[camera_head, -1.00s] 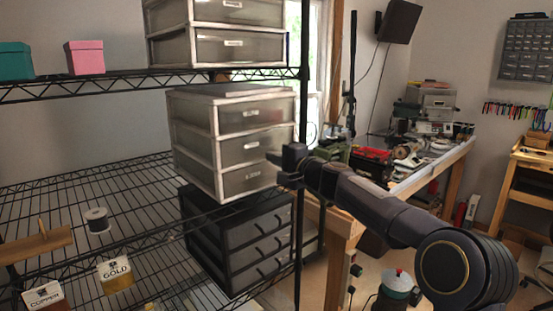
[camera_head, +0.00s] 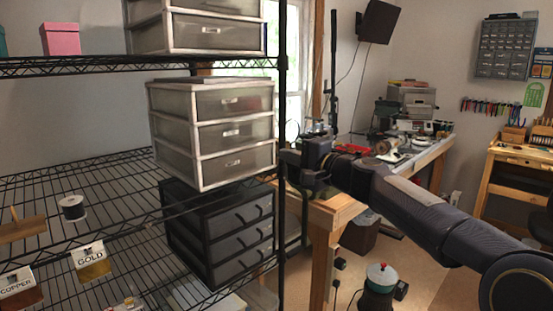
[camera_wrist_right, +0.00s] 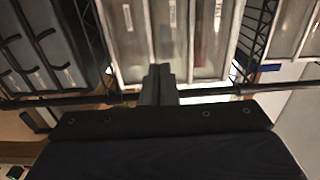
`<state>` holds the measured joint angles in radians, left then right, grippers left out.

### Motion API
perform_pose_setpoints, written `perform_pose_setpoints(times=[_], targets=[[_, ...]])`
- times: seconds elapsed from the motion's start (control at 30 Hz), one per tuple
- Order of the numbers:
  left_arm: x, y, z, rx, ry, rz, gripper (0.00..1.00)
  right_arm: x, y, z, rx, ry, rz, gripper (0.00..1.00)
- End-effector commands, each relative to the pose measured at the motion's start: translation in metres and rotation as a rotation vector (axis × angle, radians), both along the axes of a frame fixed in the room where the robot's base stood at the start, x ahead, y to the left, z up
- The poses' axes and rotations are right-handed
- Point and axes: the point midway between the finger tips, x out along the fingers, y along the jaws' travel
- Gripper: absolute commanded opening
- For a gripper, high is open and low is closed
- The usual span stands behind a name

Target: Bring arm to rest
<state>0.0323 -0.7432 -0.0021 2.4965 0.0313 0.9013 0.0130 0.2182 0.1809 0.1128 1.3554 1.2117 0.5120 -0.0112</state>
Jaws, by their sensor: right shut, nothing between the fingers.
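My right arm comes in from the lower right in the head view. Its gripper (camera_head: 292,160) is by the shelf's black front post, to the right of the white-framed drawer unit (camera_head: 212,130). In the right wrist view the gripper's fingers (camera_wrist_right: 158,85) are together with nothing between them, and the white-framed drawers (camera_wrist_right: 180,35) show beyond them. I cannot tell from these views how far the fingertips are from the post. My left gripper is not in the head view.
The black wire shelf (camera_head: 110,210) fills the left side. It also holds a black drawer unit (camera_head: 220,235), a spool (camera_head: 73,208) and a gold-labelled box (camera_head: 91,262). A wooden workbench (camera_head: 335,210) stands behind my right arm.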

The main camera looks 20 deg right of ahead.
Motion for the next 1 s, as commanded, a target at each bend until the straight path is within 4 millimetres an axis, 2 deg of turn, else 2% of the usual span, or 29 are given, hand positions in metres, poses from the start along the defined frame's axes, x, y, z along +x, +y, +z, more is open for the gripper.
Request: perform_pose_setpoints(times=[0.27,0.37,0.47,0.57,0.7,0.8,0.9,1.0], targets=[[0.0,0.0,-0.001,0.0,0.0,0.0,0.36,-0.013,0.001,-0.002,-0.022,0.007,0.01,0.0],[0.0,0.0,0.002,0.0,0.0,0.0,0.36,-0.041,0.017,-0.01,-0.114,0.031,0.053,0.0],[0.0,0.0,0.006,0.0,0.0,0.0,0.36,-0.091,0.041,-0.035,-0.276,0.082,0.128,0.0],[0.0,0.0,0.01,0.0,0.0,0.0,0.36,-0.153,0.061,-0.075,-0.463,0.15,0.219,0.0],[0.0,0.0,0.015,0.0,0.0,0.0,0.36,-0.238,0.077,-0.139,-0.703,0.249,0.342,0.0],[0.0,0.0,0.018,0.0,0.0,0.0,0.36,-0.292,0.082,-0.186,-0.851,0.318,0.424,0.0],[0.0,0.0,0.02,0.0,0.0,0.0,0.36,-0.335,0.081,-0.226,-0.971,0.376,0.488,0.0],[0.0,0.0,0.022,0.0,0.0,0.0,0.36,-0.364,0.08,-0.254,-1.054,0.415,0.534,0.0]])
